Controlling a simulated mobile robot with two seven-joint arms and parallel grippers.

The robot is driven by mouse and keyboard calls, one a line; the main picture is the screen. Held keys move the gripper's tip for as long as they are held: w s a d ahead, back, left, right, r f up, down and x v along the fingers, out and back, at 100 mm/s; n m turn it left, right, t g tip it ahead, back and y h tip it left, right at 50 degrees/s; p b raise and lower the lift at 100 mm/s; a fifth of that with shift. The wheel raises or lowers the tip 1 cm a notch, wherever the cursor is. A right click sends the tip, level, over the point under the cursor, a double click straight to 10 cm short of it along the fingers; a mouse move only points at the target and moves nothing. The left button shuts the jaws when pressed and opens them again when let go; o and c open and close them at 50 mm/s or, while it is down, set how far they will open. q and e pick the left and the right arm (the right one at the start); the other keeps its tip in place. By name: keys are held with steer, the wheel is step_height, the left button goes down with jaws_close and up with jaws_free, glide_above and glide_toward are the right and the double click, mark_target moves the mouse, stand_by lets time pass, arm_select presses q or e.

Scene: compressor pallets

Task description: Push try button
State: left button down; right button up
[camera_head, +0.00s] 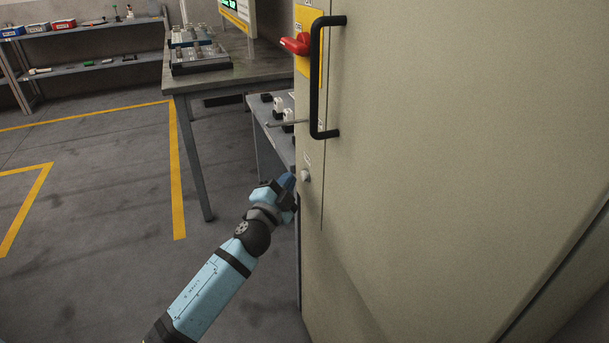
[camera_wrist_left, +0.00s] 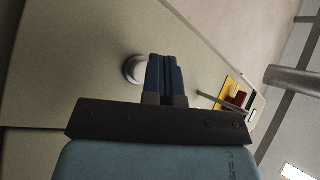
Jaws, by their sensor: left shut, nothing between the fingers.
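A small whitish round button (camera_head: 306,176) sits on the beige cabinet front (camera_head: 430,150), low near its left edge and below the black handle. My left gripper (camera_head: 288,180) is shut and empty, just left of the button in the head view. In the left wrist view the shut blue fingers (camera_wrist_left: 167,72) are beside the round button (camera_wrist_left: 134,69), which shows just left of them. I cannot tell whether they touch it. My right gripper is in neither view.
A black bar handle (camera_head: 316,85) and a red switch on a yellow plate (camera_head: 296,44) stick out above the button. A workbench (camera_head: 235,78) and a lower bench (camera_head: 268,128) stand behind, left of the cabinet. A shelf (camera_head: 92,67) is at the back left; the floor between is clear.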

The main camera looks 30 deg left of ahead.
arm_select(q)
steer(key=shift+w+d, duration=0.45)
steer(key=shift+w, duration=0.05)
stand_by(0.8)
steer(key=shift+s+a, duration=0.1)
steer(key=shift+a, duration=0.05)
steer(key=shift+s+a, duration=0.5)
steer(key=shift+s, duration=0.15)
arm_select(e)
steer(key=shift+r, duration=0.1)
arm_select(q)
steer(key=s+a, duration=0.4)
steer(key=shift+s+p, duration=0.3)
steer(key=shift+p, duration=0.15)
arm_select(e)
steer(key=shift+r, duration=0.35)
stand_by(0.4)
